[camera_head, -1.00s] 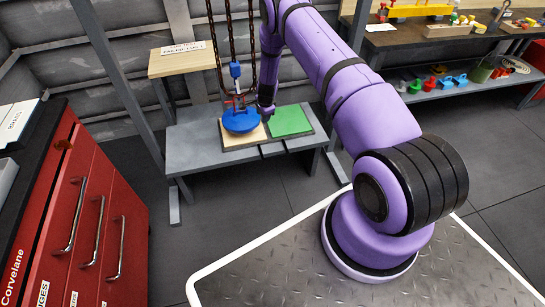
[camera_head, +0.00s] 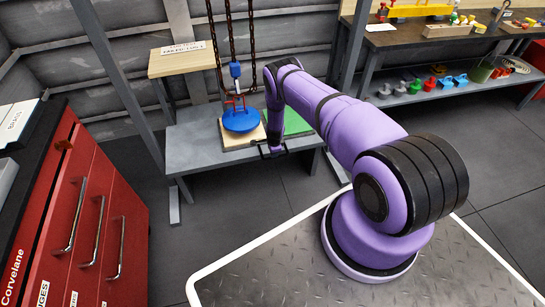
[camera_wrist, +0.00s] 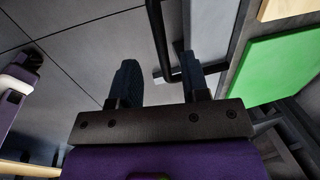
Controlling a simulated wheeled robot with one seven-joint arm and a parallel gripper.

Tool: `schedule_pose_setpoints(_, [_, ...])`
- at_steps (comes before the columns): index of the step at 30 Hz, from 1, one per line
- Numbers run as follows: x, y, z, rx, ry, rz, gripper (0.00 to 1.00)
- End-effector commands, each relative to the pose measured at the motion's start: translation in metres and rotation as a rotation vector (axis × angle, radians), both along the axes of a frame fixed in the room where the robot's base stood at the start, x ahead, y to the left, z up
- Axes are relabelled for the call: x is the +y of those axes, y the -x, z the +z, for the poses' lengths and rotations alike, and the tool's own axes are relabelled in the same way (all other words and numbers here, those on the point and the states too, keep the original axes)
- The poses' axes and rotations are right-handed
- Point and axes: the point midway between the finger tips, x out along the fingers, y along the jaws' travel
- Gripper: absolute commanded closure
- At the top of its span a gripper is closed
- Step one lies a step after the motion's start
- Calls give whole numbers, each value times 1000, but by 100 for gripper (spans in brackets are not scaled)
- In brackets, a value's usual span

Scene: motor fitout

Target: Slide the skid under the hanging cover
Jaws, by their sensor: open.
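The skid is a dark-edged board on a low grey table, with a tan pad (camera_head: 230,142) at left and a green pad (camera_head: 296,122) at right. The green pad (camera_wrist: 275,70) fills the right of the wrist view. The blue domed cover (camera_head: 241,121) hangs on chains over the tan pad; I cannot tell whether it touches. A black bar handle (camera_wrist: 159,35) runs along the skid's front side. My gripper (camera_head: 272,150) is open at that side. In the wrist view its fingertips (camera_wrist: 160,68) stand either side of the handle's end; nothing is gripped.
The grey table (camera_head: 195,150) has bare room left of the skid. A wooden shelf (camera_head: 182,62) with a sign stands behind it. A red drawer cabinet (camera_head: 85,215) is at left. A bench (camera_head: 425,40) with parts stands at back right.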

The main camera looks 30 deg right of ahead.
Motion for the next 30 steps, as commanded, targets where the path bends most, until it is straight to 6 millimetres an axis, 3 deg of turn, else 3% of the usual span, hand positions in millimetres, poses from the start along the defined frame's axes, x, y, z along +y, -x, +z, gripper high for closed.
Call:
schedule_pose_setpoints(6, [-1, -4, -30, 1, 0, 1, 58])
schedule_pose_setpoints(12, [-3, -8, -47, 0, 0, 0, 58])
schedule_pose_setpoints(27, [-3, -10, -55, 1, -1, 0, 58])
schedule_pose_setpoints(30, [-3, -10, -55, 1, -1, 0, 78])
